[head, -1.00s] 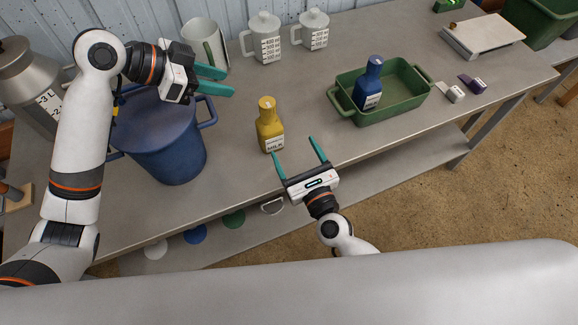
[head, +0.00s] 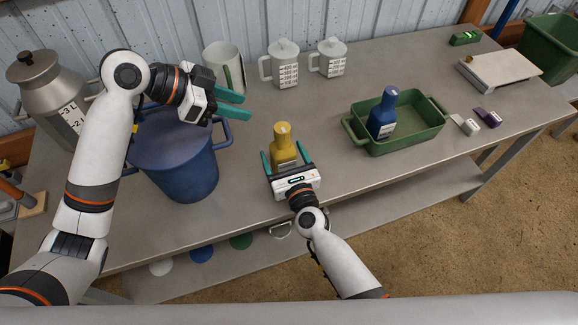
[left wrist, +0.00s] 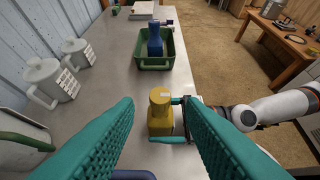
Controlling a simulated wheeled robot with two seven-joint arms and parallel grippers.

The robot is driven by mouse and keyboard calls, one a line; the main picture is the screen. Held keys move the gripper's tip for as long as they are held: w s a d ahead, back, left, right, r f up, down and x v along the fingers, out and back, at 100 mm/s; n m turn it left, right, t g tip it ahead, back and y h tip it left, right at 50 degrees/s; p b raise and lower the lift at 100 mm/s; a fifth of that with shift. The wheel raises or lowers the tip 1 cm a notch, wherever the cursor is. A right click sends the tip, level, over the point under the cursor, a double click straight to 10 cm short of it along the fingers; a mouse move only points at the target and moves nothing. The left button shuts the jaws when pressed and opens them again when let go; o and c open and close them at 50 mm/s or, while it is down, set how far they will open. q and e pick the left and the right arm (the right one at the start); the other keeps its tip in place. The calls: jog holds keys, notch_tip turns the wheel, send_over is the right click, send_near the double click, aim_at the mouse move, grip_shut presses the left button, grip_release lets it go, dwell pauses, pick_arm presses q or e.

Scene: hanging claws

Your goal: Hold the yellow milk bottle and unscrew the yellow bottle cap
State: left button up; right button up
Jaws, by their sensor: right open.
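The yellow milk bottle (head: 283,153) stands upright on the grey table, with its yellow cap (head: 282,128) on top. My right gripper (head: 285,158) is open at the near side of the bottle, one teal finger on each side of it. I cannot tell whether the fingers touch it. My left gripper (head: 234,104) is open and empty above the table, up and left of the bottle, beside the blue pot. In the left wrist view the bottle (left wrist: 160,118) shows between and beyond the left fingers, with the right gripper's fingers around it.
A blue lidded pot (head: 180,165) stands left of the bottle. A green tray (head: 405,143) holding a blue bottle (head: 383,112) is to the right. White measuring jugs (head: 283,68) stand at the back. The table between bottle and tray is clear.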

jog(key=shift+w, duration=0.3)
grip_shut()
dwell(0.6)
dwell(0.7)
